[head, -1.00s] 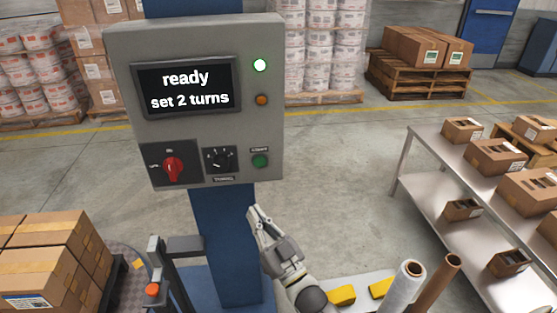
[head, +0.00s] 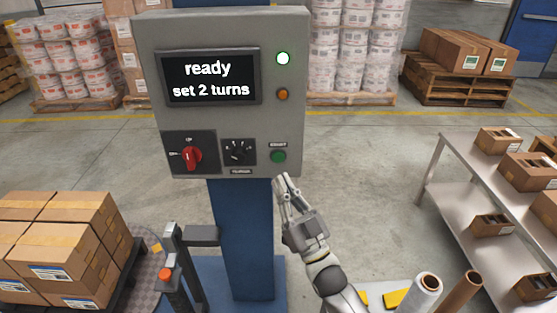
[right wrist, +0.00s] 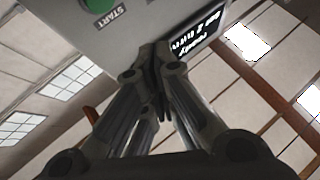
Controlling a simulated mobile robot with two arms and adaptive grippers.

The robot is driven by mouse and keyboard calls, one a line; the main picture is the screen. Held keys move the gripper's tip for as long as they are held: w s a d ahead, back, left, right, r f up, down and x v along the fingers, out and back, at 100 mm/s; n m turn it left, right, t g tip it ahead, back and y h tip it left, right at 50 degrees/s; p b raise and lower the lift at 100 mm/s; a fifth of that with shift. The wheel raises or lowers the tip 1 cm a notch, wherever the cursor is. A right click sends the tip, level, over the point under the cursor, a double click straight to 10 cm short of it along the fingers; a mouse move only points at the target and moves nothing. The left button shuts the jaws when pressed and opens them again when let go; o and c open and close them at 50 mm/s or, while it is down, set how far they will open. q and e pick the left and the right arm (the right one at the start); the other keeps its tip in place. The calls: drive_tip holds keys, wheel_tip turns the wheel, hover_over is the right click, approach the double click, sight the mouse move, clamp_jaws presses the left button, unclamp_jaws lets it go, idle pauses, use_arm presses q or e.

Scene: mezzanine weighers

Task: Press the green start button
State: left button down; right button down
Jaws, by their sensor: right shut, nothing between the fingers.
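The green start button (head: 278,156) sits at the lower right of the grey control box (head: 220,120), below the orange lamp. In the right wrist view the green button (right wrist: 97,5) is cut by the top edge, beside the word START. My right gripper (head: 284,180) is shut and empty. Its fingertips are just below the button in the head view; whether they touch the box I cannot tell. The screen (head: 208,77) reads "ready, set 2 turns". My left gripper is not in view.
A red rotary switch (head: 191,157) and a black dial (head: 239,151) are left of the button. The box stands on a blue post (head: 245,240). Stacked cartons (head: 60,235) are at left, a metal table (head: 455,190) with boxes at right.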

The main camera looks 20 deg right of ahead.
sight(278, 157)
drive_tip(key=shift+w+d+b, duration=0.3)
drive_tip(key=shift+w+b, duration=0.1)
drive_tip(key=shift+w, duration=0.7)
drive_tip(key=shift+w+d+b, duration=0.3)
drive_tip(key=shift+w+b, duration=0.15)
drive_tip(key=shift+w, duration=0.7)
drive_tip(key=shift+w+d+b, duration=0.3)
drive_tip(key=shift+w+b, duration=0.1)
drive_tip(key=shift+w, duration=0.7)
drive_tip(key=shift+w, duration=0.15)
drive_tip(key=shift+w+d, duration=0.15)
drive_tip(key=shift+w, duration=0.1)
